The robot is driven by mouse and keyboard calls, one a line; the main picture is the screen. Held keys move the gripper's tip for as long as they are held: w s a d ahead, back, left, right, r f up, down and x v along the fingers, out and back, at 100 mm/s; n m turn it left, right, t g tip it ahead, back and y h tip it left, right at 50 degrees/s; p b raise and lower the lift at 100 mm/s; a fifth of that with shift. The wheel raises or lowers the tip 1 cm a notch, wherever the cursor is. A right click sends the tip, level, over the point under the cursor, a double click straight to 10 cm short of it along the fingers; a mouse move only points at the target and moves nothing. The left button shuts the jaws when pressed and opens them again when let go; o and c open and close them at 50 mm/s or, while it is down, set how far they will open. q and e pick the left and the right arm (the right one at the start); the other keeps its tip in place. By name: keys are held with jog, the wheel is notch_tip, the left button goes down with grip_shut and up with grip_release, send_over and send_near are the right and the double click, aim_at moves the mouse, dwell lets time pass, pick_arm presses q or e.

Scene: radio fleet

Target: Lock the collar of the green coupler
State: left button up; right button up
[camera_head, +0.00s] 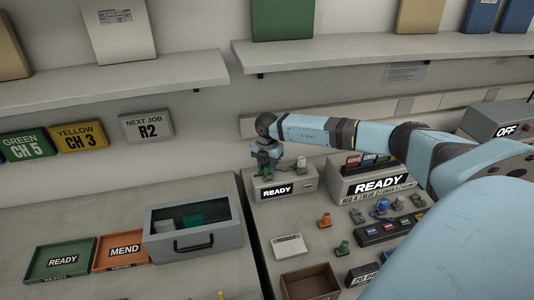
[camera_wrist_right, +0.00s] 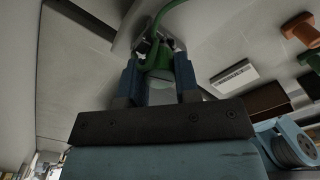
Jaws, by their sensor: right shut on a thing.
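The green coupler (camera_wrist_right: 160,55) is between the two fingers of my right gripper (camera_wrist_right: 160,78) in the right wrist view, with a green cable rising from it. In the head view my right gripper (camera_head: 265,169) is at the top of the grey box with a READY label (camera_head: 294,185), at the left end of that box. The gripper hides most of the coupler there, and I cannot tell how its collar is turned. My left gripper does not show in either view.
A white knob-like part (camera_head: 301,163) stands on the same box. A larger READY unit (camera_head: 380,184) is to its right. Loose orange (camera_head: 325,220) and green (camera_head: 342,248) parts lie in front. A grey drawer bin (camera_head: 193,240) and green tray (camera_head: 62,260) are at the left.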

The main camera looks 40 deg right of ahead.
jog(key=shift+s+f, duration=0.1)
jog(key=shift+f, duration=0.1)
jog(key=shift+a+r+m+p, duration=0.1)
jog(key=shift+m+p, duration=0.5)
jog(key=shift+m, duration=0.1)
jog(key=m+p, duration=0.1)
jog(key=m, duration=0.2)
jog(key=shift+p, duration=0.35)
jog(key=shift+f, duration=0.2)
jog(key=o, duration=0.8)
jog(key=shift+r, duration=0.15)
